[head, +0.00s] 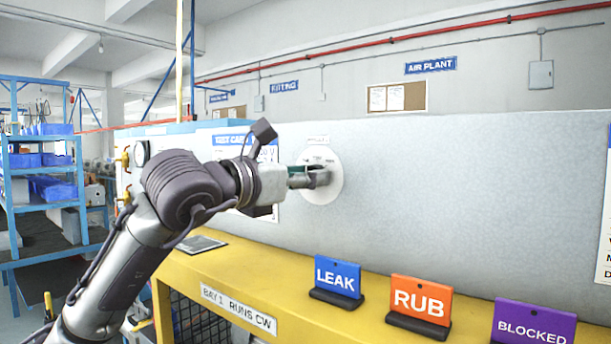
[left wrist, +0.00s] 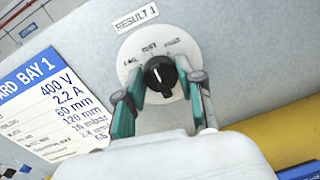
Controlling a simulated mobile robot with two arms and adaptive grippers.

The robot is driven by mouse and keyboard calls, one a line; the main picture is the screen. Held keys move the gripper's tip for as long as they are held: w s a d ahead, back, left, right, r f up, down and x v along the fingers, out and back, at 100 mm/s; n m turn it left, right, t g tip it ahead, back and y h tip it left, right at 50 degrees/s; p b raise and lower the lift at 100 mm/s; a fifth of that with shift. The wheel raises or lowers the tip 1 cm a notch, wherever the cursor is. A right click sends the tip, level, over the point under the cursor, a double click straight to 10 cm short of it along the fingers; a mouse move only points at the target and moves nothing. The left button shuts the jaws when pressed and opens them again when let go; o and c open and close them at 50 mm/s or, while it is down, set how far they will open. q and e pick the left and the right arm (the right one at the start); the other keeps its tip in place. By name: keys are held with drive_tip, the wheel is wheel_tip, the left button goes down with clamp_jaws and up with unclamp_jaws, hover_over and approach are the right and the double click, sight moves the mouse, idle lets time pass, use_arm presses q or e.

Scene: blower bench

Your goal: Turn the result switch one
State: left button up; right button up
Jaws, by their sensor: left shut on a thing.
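Result switch one is a black knob (left wrist: 160,76) on a round white dial plate (head: 334,172) on the grey panel, under a "RESULT 1" label (left wrist: 145,19). The dial carries three small words, the left one seemingly "FAIL". The knob's white mark points roughly up toward the middle word. My left gripper (head: 318,176) reaches the dial from the left in the head view and is shut on the knob. Its teal-padded fingers stand on either side of the knob in the left wrist view. In the head view the fingers hide most of the knob. My right gripper is not in view.
A yellow ledge (head: 270,283) runs below the panel. On it stand a blue LEAK sign (head: 337,277), an orange RUB sign (head: 421,301) and a purple BLOCKED sign (head: 533,325). A data card (left wrist: 55,105) is left of the switch.

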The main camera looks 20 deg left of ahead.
use_arm(q)
drive_tip(key=shift+m, duration=0.3)
drive_tip(key=shift+d+r+m+y+b, duration=0.15)
drive_tip(key=shift+m+b, duration=0.55)
drive_tip(key=shift+m, duration=1.35)
drive_tip(key=shift+a+f+m+y+b, duration=0.15)
drive_tip(key=shift+m+b, duration=0.5)
drive_tip(key=shift+m, duration=1.4)
drive_tip(key=shift+d+r, duration=0.1)
drive_tip(key=o, duration=1.1)
drive_tip(key=shift+o, duration=0.2)
drive_tip(key=shift+s, duration=0.1)
